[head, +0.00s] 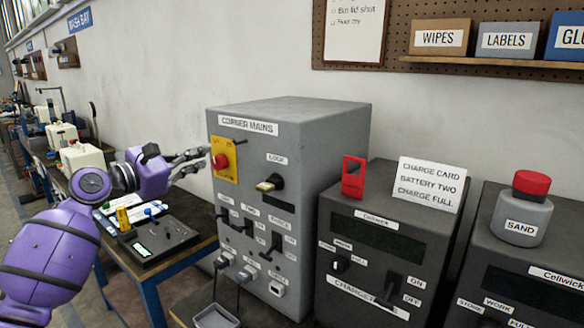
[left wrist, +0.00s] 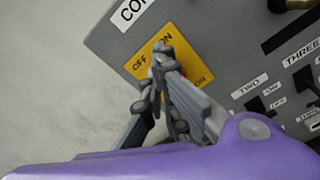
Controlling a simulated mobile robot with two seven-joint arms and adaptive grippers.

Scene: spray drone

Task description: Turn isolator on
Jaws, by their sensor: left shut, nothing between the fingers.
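The isolator is a red knob (head: 220,161) on a yellow plate (head: 231,173), at the upper left of the grey CORNER MAINS box (head: 300,130). In the left wrist view the yellow plate (left wrist: 146,66) carries the words OFF and ON, and my fingers cover most of it. Only a sliver of red shows behind them, so I cannot tell where the knob points. My left gripper (head: 206,160) is shut and empty, its fingertips just left of the knob in the head view. It also shows in the left wrist view (left wrist: 155,75). Whether it touches the knob is unclear.
A lock switch (head: 270,183), several toggle levers and plugged cables share the box's front. A dark charger with a red tag (head: 353,176) and card (head: 429,184) stands right. A small black device (head: 152,238) lies on the bench below my left arm.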

